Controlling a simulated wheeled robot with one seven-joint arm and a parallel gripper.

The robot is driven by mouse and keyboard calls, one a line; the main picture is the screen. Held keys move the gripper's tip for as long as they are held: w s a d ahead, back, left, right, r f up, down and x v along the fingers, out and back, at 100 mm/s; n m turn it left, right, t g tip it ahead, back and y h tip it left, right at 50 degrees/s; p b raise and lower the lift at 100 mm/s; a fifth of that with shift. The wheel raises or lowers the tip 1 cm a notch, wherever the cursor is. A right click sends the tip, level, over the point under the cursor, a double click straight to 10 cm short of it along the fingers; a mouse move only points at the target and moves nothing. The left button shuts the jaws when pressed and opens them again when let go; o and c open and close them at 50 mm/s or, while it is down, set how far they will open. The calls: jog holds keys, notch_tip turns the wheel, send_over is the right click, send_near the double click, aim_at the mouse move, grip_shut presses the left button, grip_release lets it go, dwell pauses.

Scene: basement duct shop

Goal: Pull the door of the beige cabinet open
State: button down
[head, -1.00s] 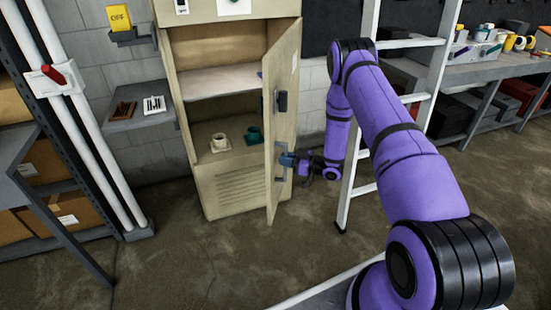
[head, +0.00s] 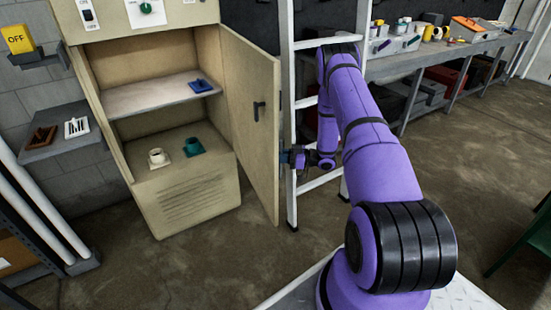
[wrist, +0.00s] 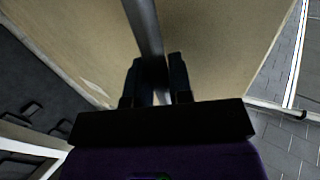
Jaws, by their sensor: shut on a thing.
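The beige cabinet (head: 200,205) stands at left centre in the head view, its interior exposed. In the wrist view the fingers (wrist: 160,82) are closed around a grey bar handle (wrist: 143,25) on the door's beige face (wrist: 215,50). The handle is hidden behind the door in the head view.
A ladder (head: 288,90) stands just behind and right of the door, close to my gripper. Inside the cabinet are a white cup (head: 157,156), a teal cup (head: 193,146) and a blue item (head: 200,86). A workbench (head: 440,58) runs along the back right. The floor (head: 215,260) in front is clear.

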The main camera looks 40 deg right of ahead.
jog(key=shift+w, duration=0.1)
jog(key=c, duration=1.1)
grip_release()
jog(key=v, duration=1)
jog(key=shift+s+d, duration=0.25)
jog(key=shift+d, duration=0.05)
